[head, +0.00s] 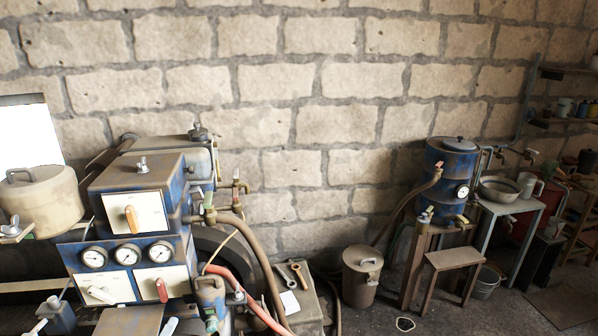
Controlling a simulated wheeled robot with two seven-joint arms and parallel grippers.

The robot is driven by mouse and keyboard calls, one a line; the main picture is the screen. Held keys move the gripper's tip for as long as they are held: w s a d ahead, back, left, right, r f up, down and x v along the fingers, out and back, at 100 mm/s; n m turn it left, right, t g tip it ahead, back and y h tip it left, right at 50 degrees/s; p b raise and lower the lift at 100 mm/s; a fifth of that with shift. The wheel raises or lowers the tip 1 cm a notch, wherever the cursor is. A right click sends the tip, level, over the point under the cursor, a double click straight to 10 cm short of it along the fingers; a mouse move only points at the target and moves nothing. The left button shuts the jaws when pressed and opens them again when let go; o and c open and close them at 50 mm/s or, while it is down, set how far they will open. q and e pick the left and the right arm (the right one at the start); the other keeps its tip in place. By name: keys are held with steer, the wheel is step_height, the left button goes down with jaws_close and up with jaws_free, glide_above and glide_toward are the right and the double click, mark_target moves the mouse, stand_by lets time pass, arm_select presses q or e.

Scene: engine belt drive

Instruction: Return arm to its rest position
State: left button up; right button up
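Neither of my arms nor grippers shows in the head view. A blue engine-like machine (140,250) stands at the left, with a white panel carrying an orange lever (131,215) and a row of three round gauges (127,254). Below the gauges are two more white panels, one with a white lever (101,294) and one with a red lever (162,289). A dark curved shape (212,243) behind the hoses may be a wheel; it is mostly hidden. I cannot make out a drive belt on the machine.
Brown and red hoses (262,262) run down beside the machine. Wrenches (299,276) lie on a box. A lidded metal can (361,276), a blue tank (450,182), a wooden stool (453,262) and a bucket (486,283) stand right.

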arm_select(q)
steer(key=s+d+f+m+g+h, duration=0.35)
steer(key=s+d+m+g, duration=0.35)
steer(key=s+d+m, duration=0.4)
steer(key=s+f+m+g+y, duration=0.1)
steer(key=s+m+g+y, duration=0.35)
steer(key=s, duration=1.15)
step_height(320, 180, down, 32)
steer(key=m+g+h, duration=0.1)
steer(key=m+g, duration=0.1)
steer(key=g, duration=0.1)
steer(key=s+a+f, duration=0.2)
steer(key=s+f, duration=0.7)
steer(key=s, duration=0.1)
steer(key=s+a+f+g, duration=0.1)
steer(key=s+f, duration=0.8)
steer(key=f, duration=0.1)
steer(key=shift+s+a, duration=0.35)
steer(key=shift+c, duration=0.2)
